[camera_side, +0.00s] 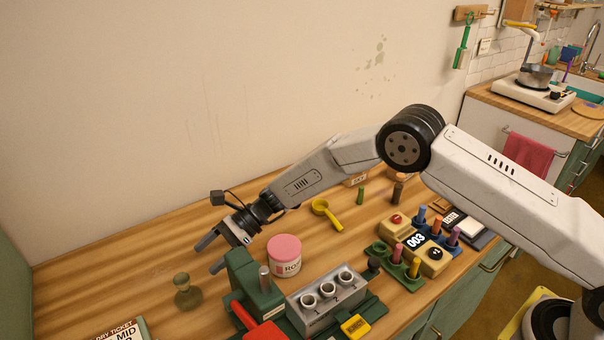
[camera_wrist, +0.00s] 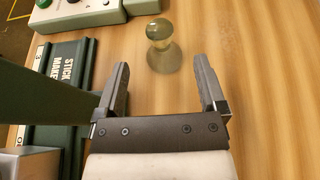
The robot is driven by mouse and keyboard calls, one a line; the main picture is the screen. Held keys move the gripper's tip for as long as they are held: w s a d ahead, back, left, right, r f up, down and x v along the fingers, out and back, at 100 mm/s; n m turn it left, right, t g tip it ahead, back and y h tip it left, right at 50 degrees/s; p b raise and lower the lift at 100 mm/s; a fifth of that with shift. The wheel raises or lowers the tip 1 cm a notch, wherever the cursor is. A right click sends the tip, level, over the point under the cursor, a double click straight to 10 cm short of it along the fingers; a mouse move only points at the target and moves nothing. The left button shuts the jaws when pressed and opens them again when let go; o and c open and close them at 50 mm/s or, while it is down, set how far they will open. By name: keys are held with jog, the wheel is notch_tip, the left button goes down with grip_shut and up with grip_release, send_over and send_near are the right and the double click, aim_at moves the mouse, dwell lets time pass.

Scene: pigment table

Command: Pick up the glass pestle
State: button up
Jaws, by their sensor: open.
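The glass pestle (camera_side: 184,293), a greenish see-through piece with a round knob on top and a wider base, stands upright on the wooden table at the lower left of the side view. In the wrist view the pestle (camera_wrist: 161,45) is ahead of my gripper, roughly between the lines of the two fingers but beyond their tips. My gripper (camera_side: 215,254) is open and empty, above the table and up and to the right of the pestle in the side view. Its two dark fingers (camera_wrist: 165,78) are spread wide in the wrist view.
A green press-like device (camera_side: 257,285) and a grey block with cups (camera_side: 328,300) stand right of the pestle. A pink-lidded jar (camera_side: 285,256) is behind them. A dry-ticket card (camera_side: 122,331) lies in front. Bare table lies left of the pestle.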

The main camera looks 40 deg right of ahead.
aim_at(180, 277)
jog(key=shift+x, duration=1.35)
jog(key=shift+x, duration=2.6)
jog(key=shift+r, duration=0.1)
grip_shut()
